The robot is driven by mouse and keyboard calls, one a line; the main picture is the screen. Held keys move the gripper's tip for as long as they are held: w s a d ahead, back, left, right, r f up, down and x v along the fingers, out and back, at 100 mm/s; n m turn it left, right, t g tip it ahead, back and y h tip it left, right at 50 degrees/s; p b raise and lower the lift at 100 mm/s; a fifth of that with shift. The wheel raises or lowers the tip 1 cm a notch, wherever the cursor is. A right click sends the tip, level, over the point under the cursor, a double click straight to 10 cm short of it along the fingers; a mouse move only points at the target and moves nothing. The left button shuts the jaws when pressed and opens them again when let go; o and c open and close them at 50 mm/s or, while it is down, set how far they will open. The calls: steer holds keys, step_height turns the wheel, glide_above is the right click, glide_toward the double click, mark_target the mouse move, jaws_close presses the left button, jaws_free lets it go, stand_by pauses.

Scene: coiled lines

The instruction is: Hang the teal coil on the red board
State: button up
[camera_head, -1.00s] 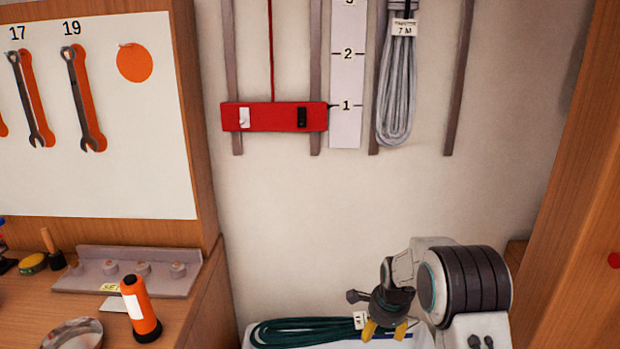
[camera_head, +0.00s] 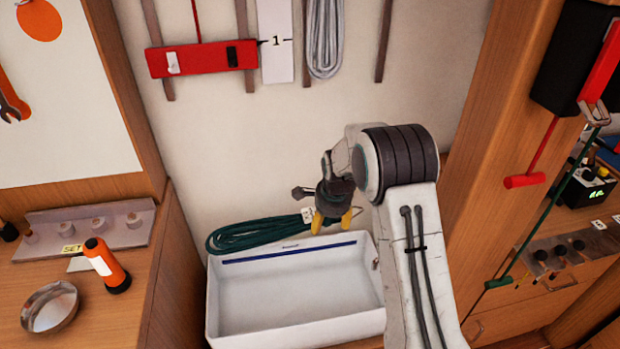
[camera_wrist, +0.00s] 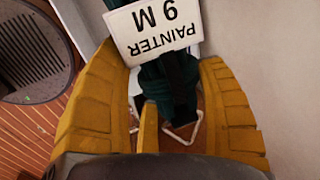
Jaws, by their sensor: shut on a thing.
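The teal coil (camera_head: 258,237) is held at its right end by my gripper (camera_head: 332,221). It stretches out to the left, roughly level, at the back rim of a white bin. In the wrist view the yellow fingers are shut around the dark teal strands (camera_wrist: 170,88). A white tag (camera_wrist: 152,32) reading "PAINTER 9 M" hangs at the grip, upside down. The red board (camera_head: 202,60) is on the wall, up and left of my gripper and well apart from it. It carries a white and a black fitting.
The white bin (camera_head: 295,330) looks empty below the coil. A grey coil (camera_head: 324,40) hangs on the wall right of the white scale (camera_head: 276,40). A workbench with an orange flashlight (camera_head: 107,265) stands left. A wooden cabinet (camera_head: 475,140) stands right. The wall between is bare.

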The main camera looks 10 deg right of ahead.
steer(key=b, duration=3.1)
glide_above(323, 301)
step_height(323, 301, down, 31)
steer(key=shift+s+f, duration=0.15)
steer(key=shift+s, duration=0.15)
steer(key=shift+f, duration=0.1)
step_height(323, 301, down, 3)
steer(key=b, duration=0.3)
steer(key=shift+b, duration=0.35)
step_height(323, 301, down, 6)
steer(key=shift+f+b, duration=0.2)
steer(key=shift+b, duration=1.05)
steer(key=o, duration=1.3)
steer(key=shift+s, duration=0.1)
steer(key=shift+c, duration=0.2)
